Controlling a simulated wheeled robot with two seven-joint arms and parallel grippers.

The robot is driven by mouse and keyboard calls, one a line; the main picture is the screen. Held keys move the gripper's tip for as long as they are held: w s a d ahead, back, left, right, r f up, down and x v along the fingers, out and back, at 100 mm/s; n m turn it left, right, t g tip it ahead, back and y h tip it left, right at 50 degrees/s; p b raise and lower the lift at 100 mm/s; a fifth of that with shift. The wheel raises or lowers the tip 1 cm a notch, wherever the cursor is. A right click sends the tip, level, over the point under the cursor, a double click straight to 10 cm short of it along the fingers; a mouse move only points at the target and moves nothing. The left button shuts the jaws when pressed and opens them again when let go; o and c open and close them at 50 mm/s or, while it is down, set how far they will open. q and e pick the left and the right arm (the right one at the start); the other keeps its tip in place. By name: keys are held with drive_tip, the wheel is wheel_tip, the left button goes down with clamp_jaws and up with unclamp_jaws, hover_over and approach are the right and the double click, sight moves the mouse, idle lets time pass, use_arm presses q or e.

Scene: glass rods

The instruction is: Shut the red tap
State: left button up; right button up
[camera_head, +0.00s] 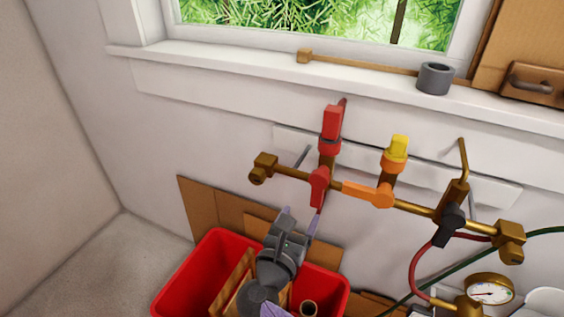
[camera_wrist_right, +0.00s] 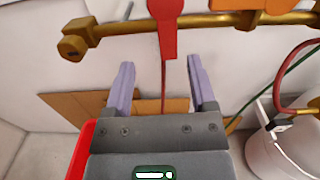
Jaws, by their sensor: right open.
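The red tap (camera_head: 319,188) sits on a brass pipe (camera_head: 286,172) fixed to the wall, below a red upright fitting (camera_head: 331,122). Its red handle hangs downward from the pipe. In the right wrist view the red tap (camera_wrist_right: 167,28) comes down from the top edge, and a thin red strip continues below it, between the finger lines. My right gripper (camera_head: 301,216) is open just below the tap, its two lilac fingers pointing up. In the wrist view the gripper (camera_wrist_right: 160,66) has one finger on each side of the strip, with gaps. My left gripper is not seen.
An orange tap (camera_head: 369,192) with a yellow top (camera_head: 396,149) and a black tap (camera_head: 449,225) share the pipe to the right. A pressure gauge (camera_head: 490,292) with a red hose is lower right. A red bin (camera_head: 181,284) stands below. A grey cup (camera_head: 435,78) is on the sill.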

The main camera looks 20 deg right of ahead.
sight(317, 192)
drive_tip(key=shift+m, duration=0.3)
drive_tip(key=x, duration=0.4)
drive_tip(key=shift+s+d+r+b, duration=0.2)
drive_tip(key=shift+d+b, duration=0.1)
drive_tip(key=shift+d, duration=0.2)
drive_tip(key=x, duration=0.4)
drive_tip(key=shift+w+d+f+b, duration=0.1)
drive_tip(key=shift+w+f+b, duration=0.05)
drive_tip(key=shift+b, duration=0.2)
drive_tip(key=shift+w+d, duration=0.15)
drive_tip(key=shift+d, duration=0.05)
drive_tip(key=shift+c, duration=0.4)
clamp_jaws()
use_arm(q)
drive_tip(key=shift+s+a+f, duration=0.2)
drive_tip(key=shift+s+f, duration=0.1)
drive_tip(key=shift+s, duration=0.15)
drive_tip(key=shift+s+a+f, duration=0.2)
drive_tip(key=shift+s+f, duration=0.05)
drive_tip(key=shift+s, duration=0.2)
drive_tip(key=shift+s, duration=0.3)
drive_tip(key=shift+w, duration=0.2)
